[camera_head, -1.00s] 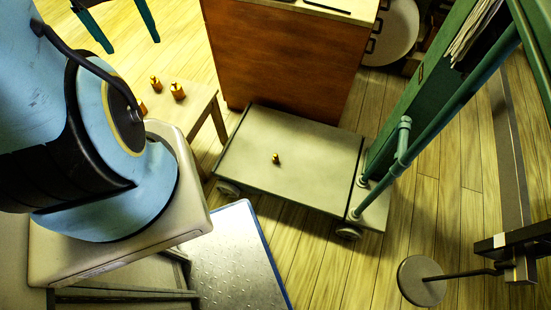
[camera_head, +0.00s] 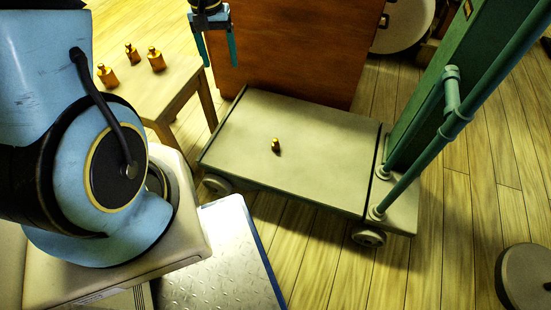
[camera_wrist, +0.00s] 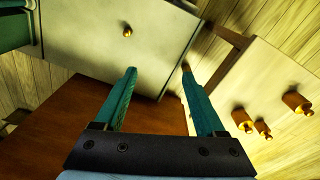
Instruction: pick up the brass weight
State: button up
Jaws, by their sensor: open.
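A small brass weight (camera_head: 276,145) stands alone near the middle of the flat cart's pale deck (camera_head: 318,175). It also shows in the wrist view (camera_wrist: 127,31), beyond the fingertips. Three larger-looking brass weights, one of them here (camera_head: 156,59), stand on a wooden table at the left; they show at the right of the wrist view (camera_wrist: 297,102). My gripper (camera_head: 217,62) is open and empty, with teal fingers pointing down. It is up and left of the cart weight in the head view, in front of the cabinet. In the wrist view my gripper (camera_wrist: 158,70) touches nothing visible.
A brown wooden cabinet (camera_head: 300,45) stands behind the cart. The cart's green upright handle (camera_head: 430,140) rises at its right. The wooden table (camera_head: 180,82) is at its left. A metal tread plate (camera_head: 225,260) lies in front. The deck around the small weight is clear.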

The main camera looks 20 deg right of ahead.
aim_at(275, 140)
jog(key=s+d+f+m+b, duration=0.1)
jog(key=d+f+b, duration=0.3)
jog(key=f, duration=0.5)
jog(key=s+d+f+m+b, duration=0.1)
jog(key=d+f+b, duration=0.3)
jog(key=f, duration=0.5)
jog(key=d+f+b, duration=0.5)
jog(key=f+b, duration=0.3)
jog(key=f, duration=0.1)
jog(key=shift+s+f+m, duration=0.4)
notch_tip(275, 140, down, 6)
jog(key=shift+r+b, duration=0.2)
jog(key=shift+b, duration=1)
jog(key=f+b, duration=0.2)
jog(key=f, duration=0.1)
jog(key=f+b, duration=0.1)
jog(key=f, duration=0.1)
jog(key=shift+w+d+b, duration=0.15)
jog(key=shift+d+b, duration=0.1)
jog(key=shift+b, duration=0.05)
grip_shut()
